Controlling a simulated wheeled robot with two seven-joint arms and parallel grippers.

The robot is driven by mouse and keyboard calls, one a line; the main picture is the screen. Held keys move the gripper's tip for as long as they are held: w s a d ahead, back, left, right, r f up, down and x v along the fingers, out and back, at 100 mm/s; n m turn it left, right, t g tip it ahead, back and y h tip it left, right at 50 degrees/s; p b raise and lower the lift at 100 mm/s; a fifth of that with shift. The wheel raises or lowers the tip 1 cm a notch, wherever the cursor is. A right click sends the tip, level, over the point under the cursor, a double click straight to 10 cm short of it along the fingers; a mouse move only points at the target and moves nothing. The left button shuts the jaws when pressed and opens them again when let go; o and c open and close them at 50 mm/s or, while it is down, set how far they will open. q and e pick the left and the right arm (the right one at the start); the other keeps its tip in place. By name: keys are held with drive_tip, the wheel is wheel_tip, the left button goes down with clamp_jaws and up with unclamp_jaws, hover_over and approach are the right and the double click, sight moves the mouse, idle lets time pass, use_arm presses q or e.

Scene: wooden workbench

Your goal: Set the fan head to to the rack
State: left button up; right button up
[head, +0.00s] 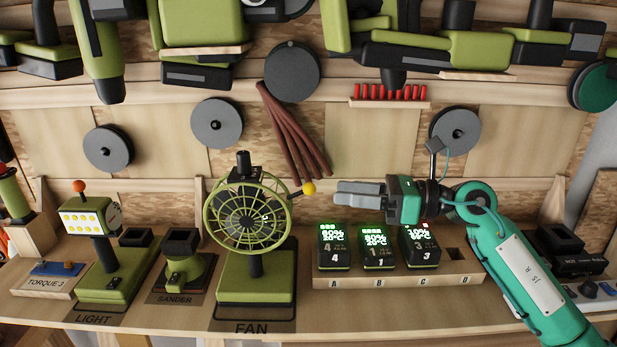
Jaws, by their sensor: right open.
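The green fan (256,277) stands upright on its block-shaped base at the place marked FAN. Its round caged head (247,215) faces forward, with a short stalk ending in a yellow knob (309,188) on its right side. My right gripper (340,194) comes in from the right, its grey fingers pointing left toward the yellow knob, with a small gap between them. The fingers look close together from this angle and hold nothing that I can see. My left gripper is out of view.
A wooden battery rack (396,280) with several batteries stands right of the fan, below my right gripper. The light (103,290) and the sander (184,273) stand to the left. Grey discs (218,123) and green power tools (201,24) hang on the wall behind.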

sight(309, 189)
drive_tip(key=a, duration=0.2)
drive_tip(key=a+p, duration=0.1)
drive_tip(key=a, duration=0.1)
drive_tip(key=w+a+p, duration=0.1)
drive_tip(key=a, duration=0.1)
drive_tip(key=shift+a+r, duration=0.1)
drive_tip(key=shift+r, duration=0.1)
drive_tip(key=shift+w+a+f, duration=0.1)
drive_tip(key=shift+w+a, duration=0.1)
drive_tip(key=shift+a, duration=0.15)
drive_tip(key=shift+w+a+f+p, duration=0.1)
drive_tip(key=shift+a+p, duration=0.2)
drive_tip(key=c, duration=0.5)
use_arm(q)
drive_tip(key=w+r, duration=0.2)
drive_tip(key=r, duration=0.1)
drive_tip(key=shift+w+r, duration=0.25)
use_arm(e)
clamp_jaws()
